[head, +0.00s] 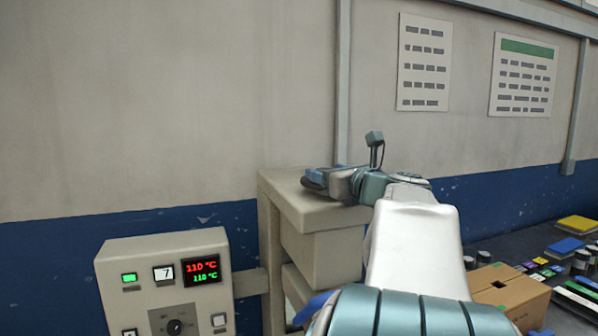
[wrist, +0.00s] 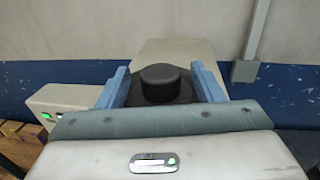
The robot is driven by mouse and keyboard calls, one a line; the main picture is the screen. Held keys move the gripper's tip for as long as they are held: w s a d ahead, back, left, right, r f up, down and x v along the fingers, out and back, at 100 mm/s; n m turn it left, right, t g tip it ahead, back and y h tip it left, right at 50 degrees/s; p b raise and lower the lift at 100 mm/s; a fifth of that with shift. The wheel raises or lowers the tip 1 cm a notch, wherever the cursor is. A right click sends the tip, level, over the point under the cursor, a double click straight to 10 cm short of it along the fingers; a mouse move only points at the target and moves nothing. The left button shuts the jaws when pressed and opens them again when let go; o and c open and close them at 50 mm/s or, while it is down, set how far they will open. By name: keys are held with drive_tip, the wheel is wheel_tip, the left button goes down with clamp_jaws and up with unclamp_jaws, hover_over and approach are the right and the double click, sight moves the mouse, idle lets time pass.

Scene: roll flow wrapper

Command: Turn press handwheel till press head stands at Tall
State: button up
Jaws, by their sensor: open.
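The press (head: 300,207) is a beige frame left of my arm in the head view. My gripper (head: 318,178) is over its top plate, with the jaws open. In the wrist view the black round handwheel (wrist: 165,82), with a raised hub, sits between the two blue fingers of my gripper (wrist: 163,84). The fingers stand on either side of it; whether they touch its rim I cannot tell. A beige block (head: 322,254) shows under the top plate; I cannot tell if it is the press head. No height scale or Tall mark can be read.
A control box (head: 125,262) with a 110 °C display (head: 201,270) and a knob stands left of the press. A cardboard box (head: 508,293) and several small items lie on the dark bench (head: 493,245) at right. The wall behind has a vertical conduit (head: 343,80).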

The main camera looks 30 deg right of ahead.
drive_tip(key=c, duration=1)
